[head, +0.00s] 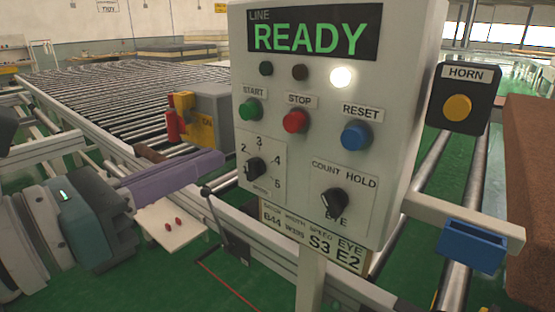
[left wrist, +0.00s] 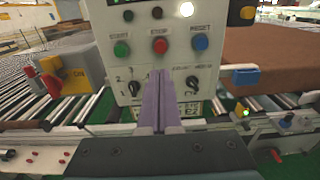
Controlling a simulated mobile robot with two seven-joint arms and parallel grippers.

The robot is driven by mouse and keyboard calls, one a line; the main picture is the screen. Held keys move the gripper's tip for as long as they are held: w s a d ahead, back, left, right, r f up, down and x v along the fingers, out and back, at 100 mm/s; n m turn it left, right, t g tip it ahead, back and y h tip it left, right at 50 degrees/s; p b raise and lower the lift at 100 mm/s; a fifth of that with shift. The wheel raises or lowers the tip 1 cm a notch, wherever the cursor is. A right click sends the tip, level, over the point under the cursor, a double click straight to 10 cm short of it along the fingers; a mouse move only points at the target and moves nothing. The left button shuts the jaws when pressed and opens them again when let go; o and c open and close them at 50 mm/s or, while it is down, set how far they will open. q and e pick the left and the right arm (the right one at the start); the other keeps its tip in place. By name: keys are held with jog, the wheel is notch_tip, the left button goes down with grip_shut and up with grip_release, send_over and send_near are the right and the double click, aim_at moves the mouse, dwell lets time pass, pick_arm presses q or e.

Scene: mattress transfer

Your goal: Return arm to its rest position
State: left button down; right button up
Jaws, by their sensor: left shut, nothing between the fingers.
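My left gripper (head: 218,158) comes in from the left in the head view, its purple fingers closed together with nothing between them. In the left wrist view the closed fingers (left wrist: 158,100) point at the lower part of the control panel. The grey control panel (head: 300,150) stands right of the gripper; its display (head: 310,38) reads READY and the rightmost lamp (head: 341,77) glows white. It carries a green START button (head: 251,110), a red STOP button (head: 295,121), a blue RESET button (head: 356,136) and two black knobs. My right gripper is not in view.
A yellow-and-red switch (head: 180,115) on a grey box stands behind the fingers. A horn box (head: 463,100) is right of the panel, above a blue tray (head: 472,245). A brown mattress-like block (head: 532,190) lies at the right edge. A roller conveyor (head: 110,100) stretches behind.

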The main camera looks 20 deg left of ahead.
pick_arm(q)
jog(key=s+a+f+n+g+y, duration=0.2)
jog(key=a+n+y, duration=0.3)
jog(key=n, duration=0.7)
jog(key=s+a+f+n+g+y, duration=0.15)
jog(key=a+n+y, duration=0.35)
jog(key=n, duration=0.8)
jog(key=s+d+f+n+g+h+p, duration=0.1)
jog(key=s+d+f+n+g+h, duration=0.1)
jog(key=s+d+f+n+g, duration=0.4)
jog(key=s+d+f+n+g+h+p, duration=0.1)
jog(key=s+d+f+n+g+h, duration=0.2)
jog(key=s+n, duration=0.55)
notch_tip(320, 180, up, 37)
jog(key=m+y+p, duration=0.1)
jog(key=p, duration=3.6)
jog(key=shift+s+d+r+g, duration=0.15)
jog(key=shift+s+d+g, duration=0.1)
jog(key=shift+d+g, duration=0.2)
